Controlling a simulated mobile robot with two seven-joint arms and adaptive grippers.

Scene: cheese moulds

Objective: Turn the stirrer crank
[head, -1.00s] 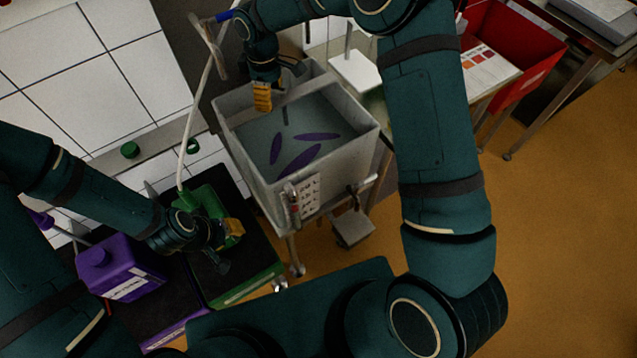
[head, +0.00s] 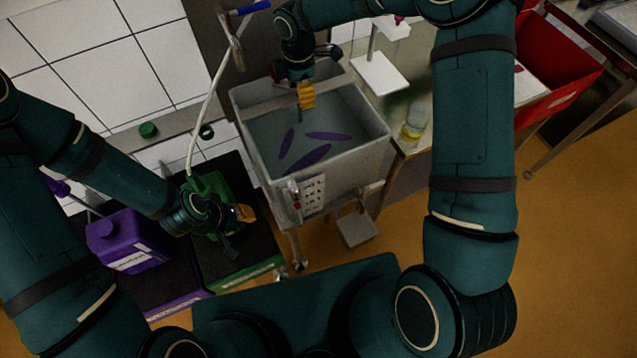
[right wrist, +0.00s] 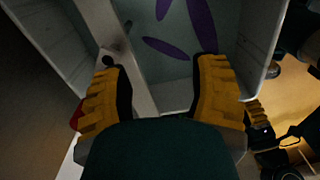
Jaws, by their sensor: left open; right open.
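The grey vat (head: 262,160) holds a cloudy liquid with purple paddle shapes (head: 306,158) in it. A pale crossbar (head: 268,104) spans its top. My right gripper (head: 306,98) is over the crossbar near its middle, open. In the right wrist view its yellow fingers stand wide apart (right wrist: 160,66), with the crossbar (right wrist: 124,62) running between them. A small dark knob (right wrist: 108,61), perhaps part of the stirrer crank, shows beside the left finger; contact cannot be told. The rest of the crank is hidden in the head view.
A green container (head: 210,185) and a purple jug (head: 122,238) stand on dark trays at the left. A pale hose (head: 205,112) hangs near the tiled wall. A white stand (head: 379,73), a yellow-banded jar (head: 412,128) and a red bin (head: 560,62) are at the right.

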